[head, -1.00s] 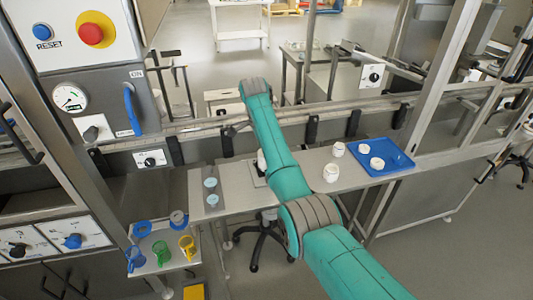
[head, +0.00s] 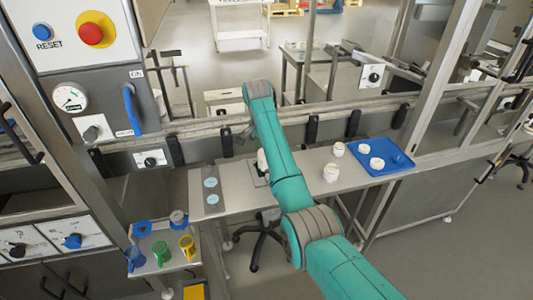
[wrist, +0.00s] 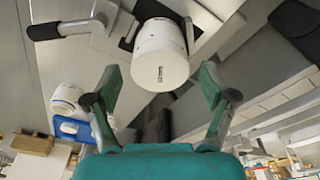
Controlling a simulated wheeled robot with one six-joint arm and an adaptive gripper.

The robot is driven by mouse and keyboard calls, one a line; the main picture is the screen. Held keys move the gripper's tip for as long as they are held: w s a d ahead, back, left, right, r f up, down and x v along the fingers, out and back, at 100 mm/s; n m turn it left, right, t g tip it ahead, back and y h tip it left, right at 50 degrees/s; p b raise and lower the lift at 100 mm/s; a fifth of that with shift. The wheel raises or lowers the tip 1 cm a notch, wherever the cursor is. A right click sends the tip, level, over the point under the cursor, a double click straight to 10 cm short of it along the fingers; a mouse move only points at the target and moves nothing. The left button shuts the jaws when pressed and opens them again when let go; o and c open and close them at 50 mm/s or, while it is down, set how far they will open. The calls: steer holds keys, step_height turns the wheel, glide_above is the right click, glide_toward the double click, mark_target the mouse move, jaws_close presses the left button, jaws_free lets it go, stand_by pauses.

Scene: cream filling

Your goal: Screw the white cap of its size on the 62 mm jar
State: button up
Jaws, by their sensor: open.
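In the wrist view, a white round jar-like body (wrist: 160,55) with a small dark mark sits by a metal fixture with a dark handle. I cannot tell whether a cap is on it. My gripper (wrist: 157,82) is open, with one finger on each side of the white body's near end; contact cannot be told. In the head view my arm hides the gripper, and part of a white thing (head: 261,160) shows beside the arm on the bench. White jars or caps stand at the right: one on the bench (head: 331,172), another (head: 338,149) beside the blue tray. Their sizes cannot be read.
The blue tray (head: 365,147) holds white round pieces (head: 377,163). A grey plate (head: 208,209) with pale blue discs lies at the bench's left end. A lower side table (head: 178,264) carries blue, green and yellow ring-shaped items. The bench between arm and jars is clear.

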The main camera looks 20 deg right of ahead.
steer(key=n, duration=0.5)
steer(key=shift+s+n+t+y, duration=0.1)
steer(key=shift+n+t+y, duration=0.2)
steer(key=shift+n+y, duration=0.1)
steer(key=n, duration=0.5)
steer(key=shift+d+n+y, duration=0.15)
steer(key=shift+n+y, duration=0.15)
steer(key=shift+y, duration=0.1)
